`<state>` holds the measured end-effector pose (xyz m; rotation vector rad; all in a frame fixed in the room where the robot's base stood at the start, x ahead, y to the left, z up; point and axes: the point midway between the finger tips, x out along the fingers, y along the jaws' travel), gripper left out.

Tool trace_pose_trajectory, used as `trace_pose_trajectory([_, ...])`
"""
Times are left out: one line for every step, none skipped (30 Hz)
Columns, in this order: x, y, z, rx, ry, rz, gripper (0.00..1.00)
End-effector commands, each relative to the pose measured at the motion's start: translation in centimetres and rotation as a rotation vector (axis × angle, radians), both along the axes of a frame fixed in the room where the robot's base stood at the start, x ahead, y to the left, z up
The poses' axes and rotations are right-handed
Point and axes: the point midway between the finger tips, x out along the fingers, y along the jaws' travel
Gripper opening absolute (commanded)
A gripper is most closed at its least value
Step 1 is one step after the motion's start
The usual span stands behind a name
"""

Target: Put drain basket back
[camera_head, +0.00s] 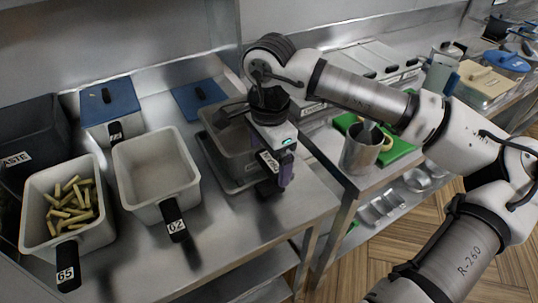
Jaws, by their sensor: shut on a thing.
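My gripper (275,178) is at the front right of a grey basket-like container (222,140), pointing down. It is shut on a dark handle that seems to belong to this container, which I take as the drain basket. A white label shows beside the fingers. The arm and gripper hide the container's right side and much of its inside. The container is over a shallow metal tray (212,162); I cannot tell whether it rests on it or hangs just above. A white basket with a black handle marked 62 (150,170) looks empty, left of it.
A white basket marked 65 (37,228) holds several fries, at the left. A dark waste bin (30,128) stands behind it. Blue-lidded containers (110,103) are at the back. A metal jug (358,152) and green board (398,150) are to the right. The counter's front is clear.

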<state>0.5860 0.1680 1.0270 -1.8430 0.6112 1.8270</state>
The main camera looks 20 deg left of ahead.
Motion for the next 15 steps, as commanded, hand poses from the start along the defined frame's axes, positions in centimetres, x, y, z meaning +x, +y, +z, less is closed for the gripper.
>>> trace_pose_trajectory([0.02,0.0,-0.13,0.0,0.0,0.0,0.44])
trace_pose_trajectory([0.01,0.0,-0.16,0.0,0.0,0.0,0.44])
trace_pose_trajectory([0.0,0.0,-0.17,0.0,0.0,0.0,0.44])
trace_pose_trajectory([0.0,0.0,-0.18,0.0,0.0,0.0,0.44])
trace_pose_trajectory([0.0,-0.01,-0.17,0.0,0.0,0.0,0.44])
trace_pose_trajectory([0.0,-0.01,-0.17,0.0,0.0,0.0,0.44])
trace_pose_trajectory([0.0,-0.01,-0.16,-0.001,0.001,0.0,0.44])
trace_pose_trajectory([-0.01,-0.01,-0.16,-0.001,0.001,0.0,0.44])
trace_pose_trajectory([-0.01,-0.01,-0.17,-0.001,0.001,0.0,0.44])
trace_pose_trajectory([-0.01,-0.01,-0.18,-0.001,0.001,0.0,0.44])
trace_pose_trajectory([-0.02,-0.02,-0.18,-0.002,0.001,0.0,0.44])
trace_pose_trajectory([-0.02,-0.02,-0.2,-0.002,0.001,0.0,0.99])
trace_pose_trajectory([-0.02,-0.02,-0.2,-0.002,0.001,0.0,1.0])
trace_pose_trajectory([-0.02,-0.01,-0.2,-0.002,0.001,0.0,1.0])
trace_pose_trajectory([-0.02,-0.01,-0.19,-0.002,0.001,0.0,1.0])
